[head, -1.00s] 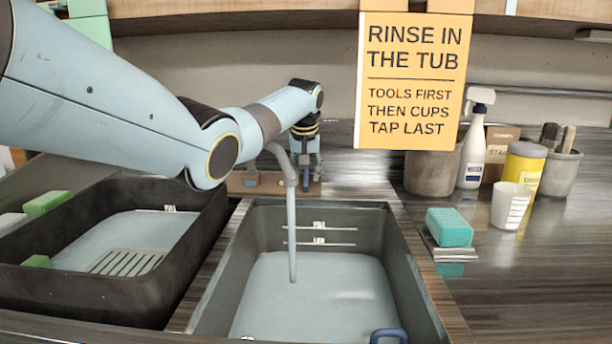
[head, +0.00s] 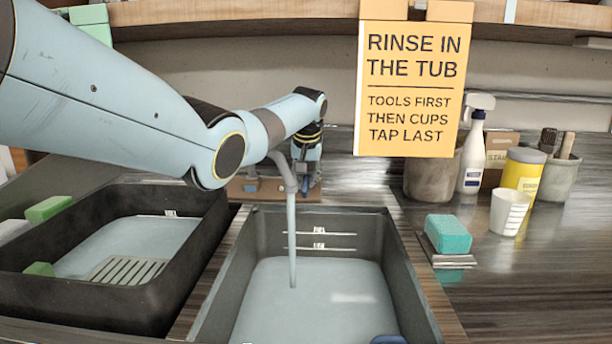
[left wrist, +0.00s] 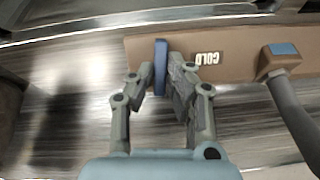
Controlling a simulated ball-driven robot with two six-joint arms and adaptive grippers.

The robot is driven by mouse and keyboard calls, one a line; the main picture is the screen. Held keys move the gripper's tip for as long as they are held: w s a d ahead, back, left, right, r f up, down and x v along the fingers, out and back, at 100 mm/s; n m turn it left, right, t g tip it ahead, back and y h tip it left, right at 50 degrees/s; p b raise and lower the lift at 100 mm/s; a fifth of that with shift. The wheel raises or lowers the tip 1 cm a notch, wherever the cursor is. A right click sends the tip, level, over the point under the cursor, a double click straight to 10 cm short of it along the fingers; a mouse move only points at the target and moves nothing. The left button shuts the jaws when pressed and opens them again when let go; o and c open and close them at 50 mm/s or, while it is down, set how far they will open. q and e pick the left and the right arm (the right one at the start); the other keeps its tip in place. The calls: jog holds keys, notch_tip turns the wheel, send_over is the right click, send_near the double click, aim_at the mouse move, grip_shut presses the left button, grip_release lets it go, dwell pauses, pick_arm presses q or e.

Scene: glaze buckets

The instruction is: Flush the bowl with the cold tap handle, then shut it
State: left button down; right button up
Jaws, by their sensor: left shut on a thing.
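My left gripper (left wrist: 160,88) is shut on the blue cold tap handle (left wrist: 160,66), next to the word COLD on the brown tap base (left wrist: 225,58). In the head view my left gripper (head: 305,178) is at the back of the tub and hides this handle. The grey tap spout (head: 283,168) curves over the tub (head: 405,270). A stream of water (head: 291,240) falls from it into the pale water in the tub. No separate bowl can be made out. My right gripper is out of view.
A dark tray (head: 140,293) with a slotted grate stands left of the tub. To the right are a teal sponge (head: 448,234), a white cup (head: 509,212), a spray bottle (head: 474,150) and a yellow tub (head: 523,172). A blue piece (head: 388,340) shows at the bottom edge.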

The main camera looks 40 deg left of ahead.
pick_arm(q)
jog(key=c, duration=1.3)
grip_release()
jog(key=shift+c, duration=0.2)
jog(key=v, duration=1.2)
